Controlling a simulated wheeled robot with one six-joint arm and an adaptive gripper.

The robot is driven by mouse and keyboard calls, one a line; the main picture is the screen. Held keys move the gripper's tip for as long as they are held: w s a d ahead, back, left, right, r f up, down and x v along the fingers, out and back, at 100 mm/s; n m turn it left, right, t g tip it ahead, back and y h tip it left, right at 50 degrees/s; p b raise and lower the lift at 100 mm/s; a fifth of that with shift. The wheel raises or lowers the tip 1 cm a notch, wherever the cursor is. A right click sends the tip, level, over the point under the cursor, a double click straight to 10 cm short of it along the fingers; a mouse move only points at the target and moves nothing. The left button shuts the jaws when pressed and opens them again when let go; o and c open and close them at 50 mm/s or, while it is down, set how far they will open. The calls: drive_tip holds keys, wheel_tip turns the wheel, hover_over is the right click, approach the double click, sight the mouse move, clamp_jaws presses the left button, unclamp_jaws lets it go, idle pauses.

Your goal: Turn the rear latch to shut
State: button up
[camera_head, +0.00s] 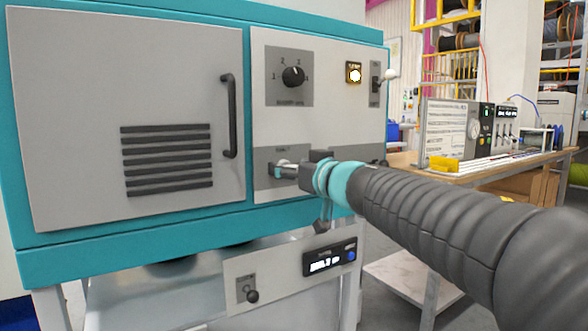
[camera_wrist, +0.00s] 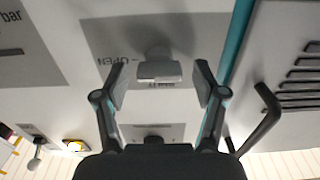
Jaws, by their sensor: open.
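The latch (camera_wrist: 159,72) is a light grey handle on a short round stem, set on a darker grey plate (camera_wrist: 105,32) of the cabinet's front panel. In the wrist view it lies crosswise between my fingers, with a gap on both sides. The word OPEN is printed beside it; other lettering is too small to read. In the head view the latch (camera_head: 284,169) shows just left of my gripper (camera_head: 298,173), partly hidden by it. My gripper (camera_wrist: 160,84) is open and faces the panel. I cannot tell how far the latch is turned.
A cabinet door (camera_head: 75,90) with a black handle (camera_head: 230,115) stands left of the latch. A rotary knob (camera_head: 293,76), a lit button (camera_head: 354,73) and a toggle lever (camera_head: 387,76) are above. A workbench (camera_head: 500,178) with equipment stands at right.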

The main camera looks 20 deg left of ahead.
drive_tip(key=shift+c, duration=0.2)
drive_tip(key=c, duration=1.1)
drive_tip(key=n+p, duration=0.2)
drive_tip(key=n, duration=0.1)
drive_tip(key=shift+s+r+n, duration=0.1)
drive_tip(key=shift+n, duration=0.3)
drive_tip(key=n, duration=0.4)
drive_tip(key=shift+a+n, duration=0.1)
drive_tip(key=shift+n, duration=0.2)
drive_tip(key=n, duration=0.6)
drive_tip(key=n+b, duration=0.1)
drive_tip(key=n, duration=0.2)
drive_tip(key=shift+s+f, duration=0.1)
drive_tip(key=shift+f, duration=0.25)
drive_tip(key=shift+n, duration=0.4)
